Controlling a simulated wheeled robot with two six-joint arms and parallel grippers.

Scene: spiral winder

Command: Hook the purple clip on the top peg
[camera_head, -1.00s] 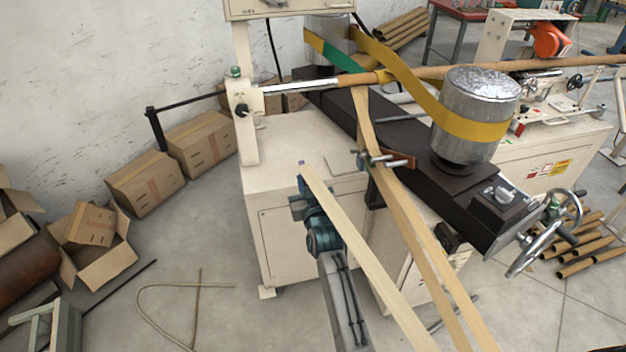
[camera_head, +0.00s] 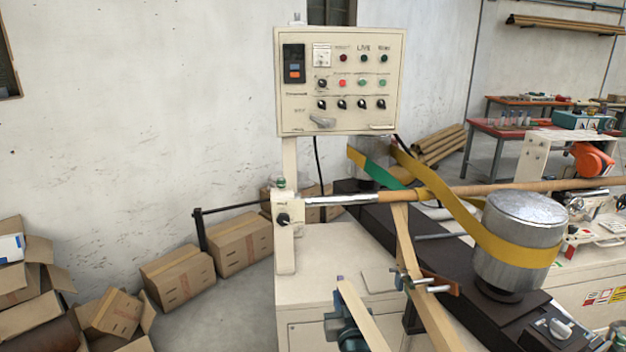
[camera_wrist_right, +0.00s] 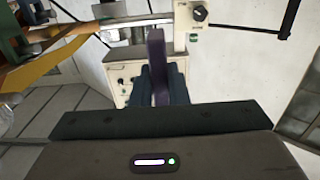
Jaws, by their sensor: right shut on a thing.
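The purple clip (camera_wrist_right: 157,52) shows in the right wrist view. It is held upright in that picture between the dark blue fingers of my right gripper (camera_wrist_right: 159,78). The clip stands clear of the machine in this view. I cannot tell which part is the top peg.
The control box (camera_head: 340,85) stands above the bearing stand (camera_head: 284,235) and the metal mandrel (camera_head: 340,199). A yellow belt (camera_head: 455,215) wraps a metal drum (camera_head: 518,225). Metal pins (camera_head: 420,283) sit beside the paper strip (camera_head: 404,245). Cardboard boxes (camera_head: 178,278) stand along the wall.

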